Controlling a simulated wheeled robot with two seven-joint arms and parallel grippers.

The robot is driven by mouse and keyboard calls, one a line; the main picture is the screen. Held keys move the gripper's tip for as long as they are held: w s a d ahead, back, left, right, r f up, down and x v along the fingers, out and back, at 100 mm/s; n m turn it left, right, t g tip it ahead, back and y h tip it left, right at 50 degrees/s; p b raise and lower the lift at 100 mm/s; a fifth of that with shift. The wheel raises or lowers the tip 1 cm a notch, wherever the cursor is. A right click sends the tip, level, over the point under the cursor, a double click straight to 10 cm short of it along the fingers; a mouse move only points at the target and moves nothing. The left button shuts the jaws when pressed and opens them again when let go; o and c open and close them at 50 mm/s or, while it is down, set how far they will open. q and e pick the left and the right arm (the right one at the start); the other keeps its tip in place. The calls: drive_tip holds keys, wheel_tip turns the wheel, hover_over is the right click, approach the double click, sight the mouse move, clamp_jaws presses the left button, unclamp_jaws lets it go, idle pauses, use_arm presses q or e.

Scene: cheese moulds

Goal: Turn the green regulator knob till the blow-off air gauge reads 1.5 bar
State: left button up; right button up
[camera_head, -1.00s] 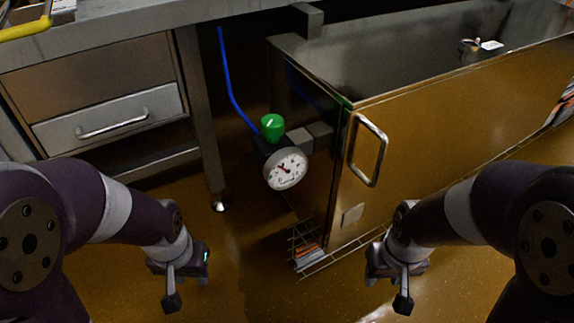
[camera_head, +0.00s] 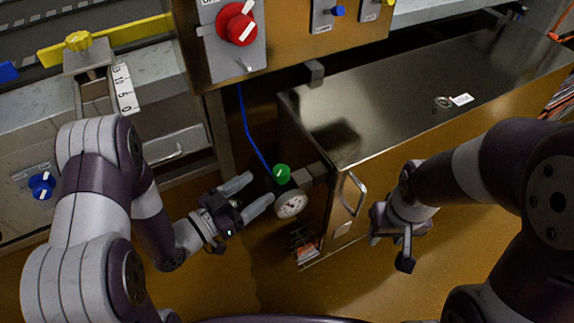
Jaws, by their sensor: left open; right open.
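The green regulator knob (camera_head: 282,172) sits on top of a dark regulator body, with a pale mark on its top. The round white gauge (camera_head: 291,205) faces me just below the knob. Its needle is too small to read in this view. My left gripper (camera_head: 256,193) is open, its two pale fingers pointing right toward the regulator, just left of the knob and gauge. Nothing is between the fingers, and they look apart from the knob. My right gripper (camera_head: 402,252) hangs to the right, in front of the steel cabinet, and is empty.
A blue air hose (camera_head: 250,135) runs down to the regulator. The steel cabinet (camera_head: 430,105) with a bar handle (camera_head: 353,195) stands right of it. Above is a panel with a red rotary switch (camera_head: 237,24). A bench with a yellow knob (camera_head: 78,41) and ruler is at left.

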sight(287, 168)
use_arm(q)
drive_tip(key=b+x, duration=0.2)
drive_tip(key=x, duration=0.7)
drive_tip(key=shift+f+b, duration=0.15)
drive_tip(key=shift+b, duration=0.15)
drive_tip(key=shift+w+d, duration=0.4)
drive_tip(key=c, duration=1)
